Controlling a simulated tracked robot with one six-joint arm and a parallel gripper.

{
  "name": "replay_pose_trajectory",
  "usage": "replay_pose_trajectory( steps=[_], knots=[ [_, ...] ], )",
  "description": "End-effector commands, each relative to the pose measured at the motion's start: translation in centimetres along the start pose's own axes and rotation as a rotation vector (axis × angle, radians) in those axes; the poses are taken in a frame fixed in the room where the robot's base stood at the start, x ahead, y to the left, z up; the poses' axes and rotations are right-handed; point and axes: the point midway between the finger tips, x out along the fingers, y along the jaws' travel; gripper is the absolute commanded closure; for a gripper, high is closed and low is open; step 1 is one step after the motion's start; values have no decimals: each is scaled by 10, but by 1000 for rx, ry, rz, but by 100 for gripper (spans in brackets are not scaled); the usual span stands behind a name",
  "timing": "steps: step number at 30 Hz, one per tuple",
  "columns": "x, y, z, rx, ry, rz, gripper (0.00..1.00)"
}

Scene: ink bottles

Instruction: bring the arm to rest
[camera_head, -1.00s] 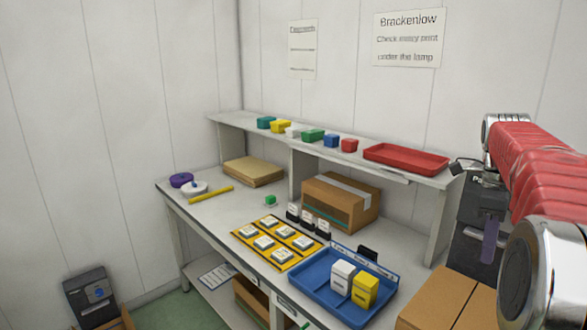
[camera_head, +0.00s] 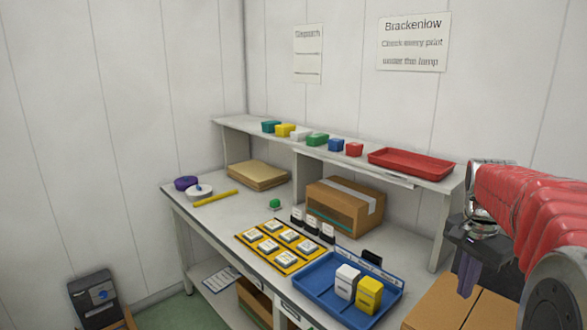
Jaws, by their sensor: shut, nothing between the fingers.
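My red arm (camera_head: 525,205) reaches in from the right edge and bends down at its silver wrist joint. My gripper (camera_head: 467,278) hangs below the wrist, fingers pointing down. Its fingers are together with nothing between them. It is right of the blue tray (camera_head: 318,307) and appears in front of the brown cardboard box at the lower right (camera_head: 440,303). I cannot tell how far above that box the fingertips are.
The blue tray holds a white carton (camera_head: 346,281) and a yellow carton (camera_head: 369,295). A yellow rack (camera_head: 262,252) with several white-topped blocks lies beside it. A red tray (camera_head: 410,164) sits on the shelf. The table's left rear is partly clear.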

Motion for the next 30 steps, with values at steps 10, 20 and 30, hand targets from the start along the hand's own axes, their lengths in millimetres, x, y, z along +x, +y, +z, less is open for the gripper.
replay_pose_trajectory(
  steps=[10, 20, 30],
  knots=[
    [0, 6, 69, -403, 48, -72, 100],
    [2, 19, 130, -709, 107, -130, 100],
    [6, 39, 189, -950, 169, -185, 100]
  ],
)
